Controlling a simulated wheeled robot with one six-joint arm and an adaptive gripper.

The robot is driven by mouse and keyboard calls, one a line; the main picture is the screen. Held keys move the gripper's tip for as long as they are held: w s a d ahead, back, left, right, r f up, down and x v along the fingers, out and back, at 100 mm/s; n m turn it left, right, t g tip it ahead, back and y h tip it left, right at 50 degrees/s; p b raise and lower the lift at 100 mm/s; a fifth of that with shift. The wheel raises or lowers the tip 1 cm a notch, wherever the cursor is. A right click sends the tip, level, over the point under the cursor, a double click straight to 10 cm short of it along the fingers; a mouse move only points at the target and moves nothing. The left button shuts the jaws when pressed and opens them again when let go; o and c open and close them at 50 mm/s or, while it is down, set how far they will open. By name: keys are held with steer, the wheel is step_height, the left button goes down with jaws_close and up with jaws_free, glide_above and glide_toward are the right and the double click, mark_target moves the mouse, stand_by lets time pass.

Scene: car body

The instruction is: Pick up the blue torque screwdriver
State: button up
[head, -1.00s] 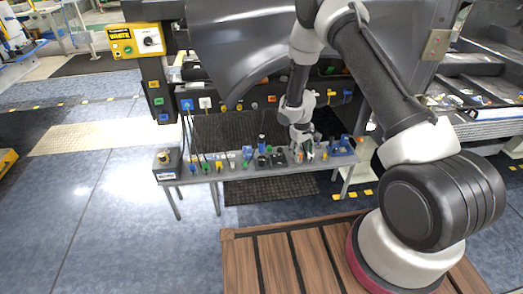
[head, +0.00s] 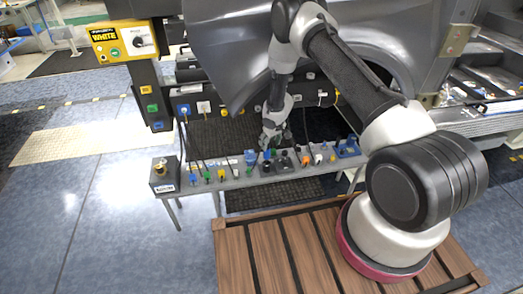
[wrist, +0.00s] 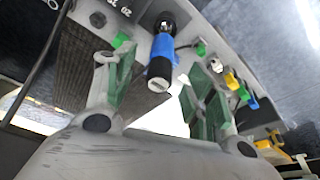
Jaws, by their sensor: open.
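The blue torque screwdriver shows in the wrist view (wrist: 162,48) as a black tool with a blue band and a pale round end. It stands in the grey tool rack (wrist: 215,45). In the head view, a blue tool (head: 250,157) stands just left of my gripper (head: 271,143). In the wrist view, my gripper (wrist: 160,72) is open. Its two green-padded fingers stand on either side of the screwdriver, with gaps visible on both sides. Contact cannot be seen.
Several green, yellow and blue tools (wrist: 232,80) stand close by along the rack. The grey car body panel (head: 225,50) rises behind the rack.

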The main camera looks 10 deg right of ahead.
mark_target(267, 156)
steer(key=shift+w+a+f, duration=0.1)
steer(key=shift+w+f, duration=0.05)
steer(key=shift+w, duration=0.1)
steer(key=x, duration=0.7)
steer(key=shift+w+a+f, duration=0.15)
steer(key=shift+f, duration=0.05)
steer(key=shift+c, duration=0.3)
steer(key=c, duration=1)
